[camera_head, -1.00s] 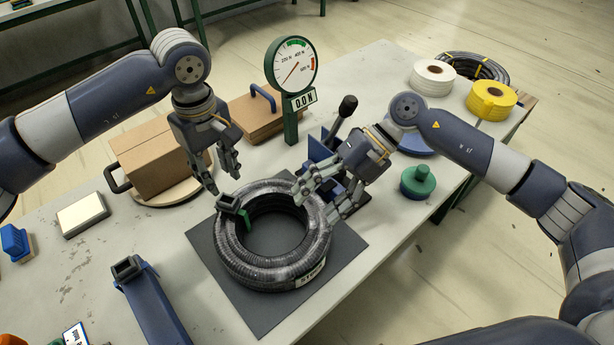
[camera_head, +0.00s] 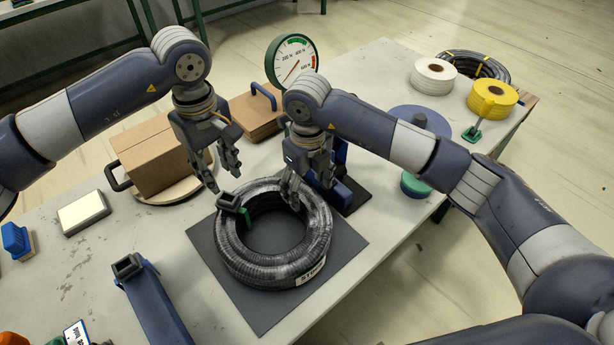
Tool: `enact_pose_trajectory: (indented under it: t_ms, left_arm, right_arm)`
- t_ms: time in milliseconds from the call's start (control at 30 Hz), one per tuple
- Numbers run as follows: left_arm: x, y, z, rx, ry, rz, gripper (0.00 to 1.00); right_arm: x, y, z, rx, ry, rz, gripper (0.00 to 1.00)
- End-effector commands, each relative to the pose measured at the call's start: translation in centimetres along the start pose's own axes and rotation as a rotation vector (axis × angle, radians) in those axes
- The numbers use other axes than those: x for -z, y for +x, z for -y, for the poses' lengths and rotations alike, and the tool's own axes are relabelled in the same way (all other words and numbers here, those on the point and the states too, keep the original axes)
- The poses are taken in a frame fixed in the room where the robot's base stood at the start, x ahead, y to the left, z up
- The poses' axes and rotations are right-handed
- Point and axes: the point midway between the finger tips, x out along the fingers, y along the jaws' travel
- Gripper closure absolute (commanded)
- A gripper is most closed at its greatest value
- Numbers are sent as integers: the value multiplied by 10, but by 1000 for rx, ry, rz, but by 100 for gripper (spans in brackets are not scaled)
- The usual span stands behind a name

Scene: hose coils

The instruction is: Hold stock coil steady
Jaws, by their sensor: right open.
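The stock coil (camera_head: 262,270), a black ribbed hose ring with a white label (camera_head: 311,270), lies flat on a dark grey mat (camera_head: 338,245). A dark clamp-like piece with a green part (camera_head: 236,208) sits at its left inner edge. My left gripper (camera_head: 222,178) is above the coil's far left side with its fingers apart and nothing between them. My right gripper (camera_head: 306,190) is open at the coil's far right rim, fingers pointing down. One fingertip overlaps the rim in the picture; I cannot tell whether it touches.
A gauge (camera_head: 292,60) and a blue tool on a black base (camera_head: 352,196) stand behind the coil, partly hidden by my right arm. A cardboard box (camera_head: 160,160) is at left. White tape (camera_head: 433,77) and yellow tape (camera_head: 492,99) rolls are at back right.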

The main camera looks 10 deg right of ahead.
Motion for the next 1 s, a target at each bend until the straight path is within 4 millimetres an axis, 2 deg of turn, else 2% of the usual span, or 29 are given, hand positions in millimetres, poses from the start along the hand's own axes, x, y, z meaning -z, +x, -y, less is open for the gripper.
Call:
enact_pose_trajectory:
  t_ms: [33,200,400,567,800,833,867,1000]
  left_arm:
    - [0,0,0,0,0,0,67]
    - [0,0,0,0,0,0,67]
    - [0,0,0,0,0,0,67]
    - [0,0,0,0,0,0,67]
    - [0,0,0,0,0,0,67]
    - [0,0,0,0,0,0,67]
    - [0,0,0,0,0,0,67]
    - [0,0,0,0,0,0,67]
  right_arm:
    - [1,11,-1,-2,1,-4,33]
    - [1,42,-1,-3,1,-4,33]
    - [0,66,-1,-3,0,-2,33]
    - [0,73,-1,-2,-1,1,33]
    - [0,74,-1,-2,-1,1,33]
    - [0,74,-1,-2,-1,1,35]
    - [0,74,-1,-2,-1,1,42]
    - [0,74,-1,-2,0,1,73]
